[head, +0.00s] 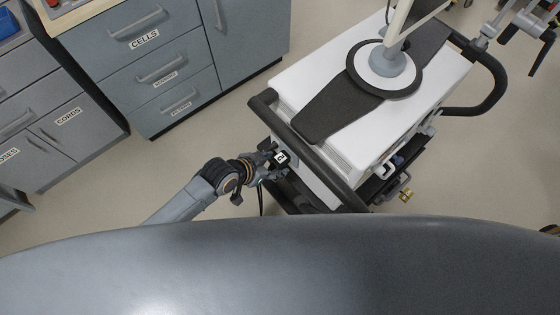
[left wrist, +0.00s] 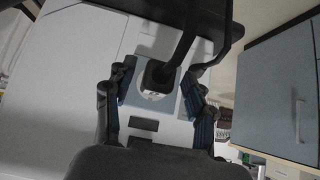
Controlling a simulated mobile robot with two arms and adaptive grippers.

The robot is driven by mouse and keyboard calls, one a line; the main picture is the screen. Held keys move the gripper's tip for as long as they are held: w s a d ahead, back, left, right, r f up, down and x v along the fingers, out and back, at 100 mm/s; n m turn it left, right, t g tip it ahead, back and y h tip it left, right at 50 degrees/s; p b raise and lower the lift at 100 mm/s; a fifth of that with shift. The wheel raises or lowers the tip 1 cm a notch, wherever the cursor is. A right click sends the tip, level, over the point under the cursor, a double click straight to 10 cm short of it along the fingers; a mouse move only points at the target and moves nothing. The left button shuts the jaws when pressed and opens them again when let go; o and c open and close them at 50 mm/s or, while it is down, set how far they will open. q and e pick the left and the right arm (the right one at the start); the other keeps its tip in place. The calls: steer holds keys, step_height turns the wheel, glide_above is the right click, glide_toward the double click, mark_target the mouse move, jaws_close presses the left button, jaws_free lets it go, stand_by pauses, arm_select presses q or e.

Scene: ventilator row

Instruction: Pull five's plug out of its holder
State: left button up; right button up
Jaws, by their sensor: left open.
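The plug (left wrist: 157,78) is a dark block with a pale, marked face in the left wrist view, sitting in a grey holder on a white panel. A thick black cord (left wrist: 184,42) runs up from it. In the head view, a small black-and-white marked piece (head: 281,157) shows at the cart's near end; its mark is too small to read surely. My left gripper (head: 268,163) is beside it. In the left wrist view my left gripper (left wrist: 158,88) is open, with one finger on each side of the plug; contact cannot be told. My right gripper is out of view.
The white ventilator cart (head: 300,83) has a black bumper bar (head: 312,157) close to my left gripper. Grey drawer cabinets (head: 150,45) stand at upper left. Floor (head: 165,165) is clear between cabinets and cart.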

arm_select(q)
steer(key=shift+p, duration=0.3)
stand_by(0.5)
jaws_close()
